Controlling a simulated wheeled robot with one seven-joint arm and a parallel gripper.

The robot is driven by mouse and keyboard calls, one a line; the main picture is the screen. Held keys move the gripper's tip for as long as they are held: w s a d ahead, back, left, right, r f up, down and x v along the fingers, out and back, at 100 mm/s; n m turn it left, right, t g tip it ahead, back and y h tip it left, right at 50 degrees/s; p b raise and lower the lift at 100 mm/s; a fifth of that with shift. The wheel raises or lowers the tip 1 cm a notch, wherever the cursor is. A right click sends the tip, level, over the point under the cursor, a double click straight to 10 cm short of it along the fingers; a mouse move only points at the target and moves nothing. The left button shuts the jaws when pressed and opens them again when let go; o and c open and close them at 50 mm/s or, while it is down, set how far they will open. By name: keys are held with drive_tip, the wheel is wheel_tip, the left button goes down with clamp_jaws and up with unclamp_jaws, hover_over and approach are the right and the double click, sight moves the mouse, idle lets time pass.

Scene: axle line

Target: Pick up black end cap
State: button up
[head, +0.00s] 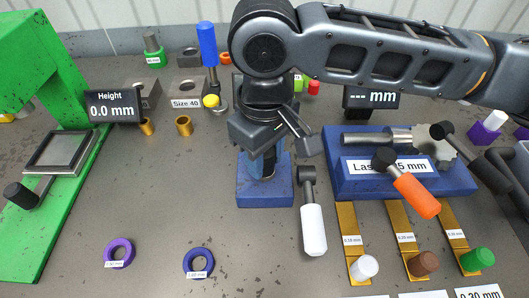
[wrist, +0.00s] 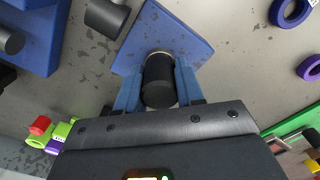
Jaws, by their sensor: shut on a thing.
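The black end cap (wrist: 159,82) is a dark round cylinder between the two blue fingers of my gripper (wrist: 158,88) in the wrist view. The fingers press on it from both sides. A pale ring shows at its far end, against a blue block (wrist: 190,35). The cap is mostly hidden there by the fingers and the wrist. I cannot tell whether the cap still touches the block.
A larger blue fixture (head: 345,178) with a shaft is farther right. A green press (head: 75,175) stands left. Purple (head: 118,252) and blue (head: 198,262) rings lie in front, with bare bench around them.

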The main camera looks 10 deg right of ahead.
sight(270, 151)
drive_tip(key=shift+c, duration=1)
drive_tip(key=shift+r, duration=0.1)
drive_tip(key=shift+r, duration=0.55)
drive_tip(key=r, duration=0.3)
drive_tip(key=shift+s+d+r+b, duration=0.1)
drive_tip(key=shift+s+d+b, duration=0.2)
drive_tip(key=shift+s+d, duration=0.05)
drive_tip(key=s+d+r, duration=0.6)
drive_tip(key=s+d, duration=0.1)
drive_tip(key=shift+s+d+r, duration=0.15)
drive_tip(key=shift+s+r, duration=0.1)
drive_tip(key=shift+s, duration=0.15)
drive_tip(key=shift+r, duration=0.1)
